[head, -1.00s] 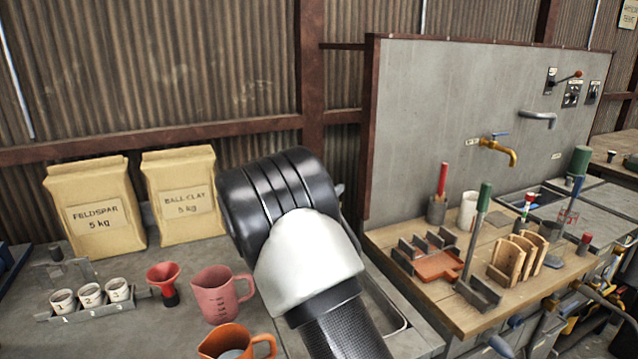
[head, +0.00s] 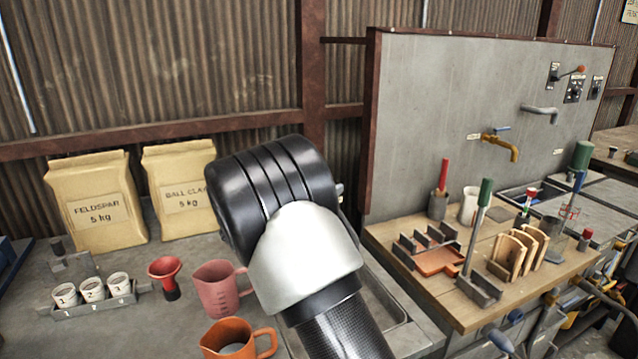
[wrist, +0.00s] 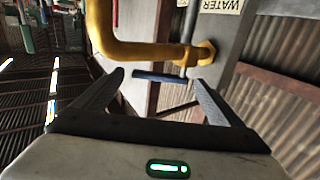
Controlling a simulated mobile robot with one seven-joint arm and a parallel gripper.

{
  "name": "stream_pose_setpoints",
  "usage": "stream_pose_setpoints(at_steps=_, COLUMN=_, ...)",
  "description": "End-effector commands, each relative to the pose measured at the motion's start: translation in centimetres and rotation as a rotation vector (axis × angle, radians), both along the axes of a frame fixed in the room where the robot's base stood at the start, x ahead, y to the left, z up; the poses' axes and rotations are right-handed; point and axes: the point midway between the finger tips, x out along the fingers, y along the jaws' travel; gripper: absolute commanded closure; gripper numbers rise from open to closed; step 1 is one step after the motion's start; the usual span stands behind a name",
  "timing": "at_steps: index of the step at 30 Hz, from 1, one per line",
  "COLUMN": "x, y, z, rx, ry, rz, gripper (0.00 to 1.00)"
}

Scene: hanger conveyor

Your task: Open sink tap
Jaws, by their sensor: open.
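A brass-yellow tap (wrist: 130,45) with a blue lever (wrist: 157,77) fills the top middle of the wrist view, which is upside down. Its lever lies across the picture just beyond my fingertips. A "WATER" label is beside it. My gripper (wrist: 160,80) is open, with its two dark fingers spread and nothing between them. In the head view my arm hides the gripper. A brass tap (head: 502,146) with a blue lever (head: 502,129) sticks out of the grey panel there, to the right of my arm. I cannot tell if both views show the same tap.
The grey panel (head: 430,110) also carries a grey spout (head: 540,113) and switches. Below it, a wooden bench (head: 445,300) holds upright tools and racks. A pink jug (head: 218,292), an orange jug (head: 232,342) and a red funnel (head: 166,272) stand left of my arm.

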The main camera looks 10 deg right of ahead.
Motion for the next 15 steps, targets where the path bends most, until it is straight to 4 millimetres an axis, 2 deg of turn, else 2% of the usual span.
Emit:
stream_pose_setpoints(at_steps=1, x=-0.9, y=1.0, z=0.1, rx=0.001, ry=0.000, rz=0.005, gripper=0.09)
stream_pose_setpoints(at_steps=9, x=-6.2, y=5.3, z=0.0, rx=0.000, ry=0.001, rz=0.005, gripper=0.09)
stream_pose_setpoints(at_steps=15, x=-9.3, y=7.7, z=0.0, rx=-0.001, ry=0.001, rz=0.003, gripper=0.09)
